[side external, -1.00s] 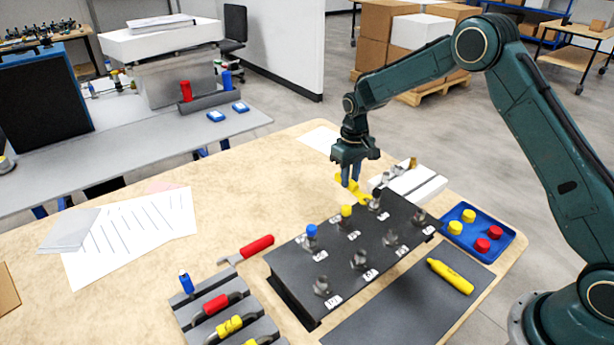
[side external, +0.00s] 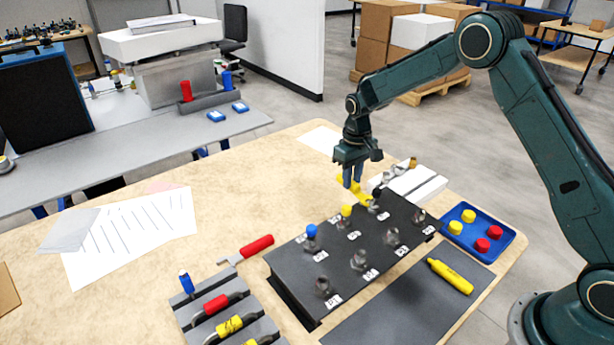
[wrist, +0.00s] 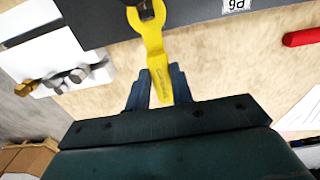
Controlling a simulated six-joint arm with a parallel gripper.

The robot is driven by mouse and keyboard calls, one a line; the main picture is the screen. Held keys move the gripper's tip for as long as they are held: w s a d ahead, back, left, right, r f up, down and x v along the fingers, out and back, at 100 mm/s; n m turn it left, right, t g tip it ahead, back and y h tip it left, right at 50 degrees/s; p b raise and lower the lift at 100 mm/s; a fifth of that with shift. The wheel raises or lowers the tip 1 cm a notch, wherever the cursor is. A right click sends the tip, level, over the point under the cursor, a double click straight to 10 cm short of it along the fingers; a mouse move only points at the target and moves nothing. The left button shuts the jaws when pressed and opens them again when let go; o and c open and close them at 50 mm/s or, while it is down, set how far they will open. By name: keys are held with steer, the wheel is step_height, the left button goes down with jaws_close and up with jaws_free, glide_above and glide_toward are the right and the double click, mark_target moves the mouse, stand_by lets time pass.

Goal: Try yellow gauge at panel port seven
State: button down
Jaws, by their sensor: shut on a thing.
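The yellow gauge (wrist: 153,50) is a flat, spanner-like tool with an open jaw. My gripper (wrist: 158,85) is shut on its handle, and it hangs over the far edge of the dark panel (side external: 300,275). In the wrist view the jaw reaches around this metal fitting (wrist: 146,10), partly cut off by the frame. I cannot tell whether they touch. The port labels are too small to read surely.
Other panel ports carry a blue cap (side external: 311,230), a yellow cap (side external: 347,211) or bare fittings. A white block (side external: 420,184) with metal fittings stands close behind. A blue tray (side external: 505,252) of caps, a yellow marker (side external: 450,276) and a red-handled tool (side external: 257,245) lie around.

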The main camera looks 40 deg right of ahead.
steer(key=shift+s+f, duration=0.1)
stand_by(0.6)
steer(key=shift+w+r, duration=0.2)
steer(key=shift+w, duration=2.35)
step_height(320, 180, up, 10)
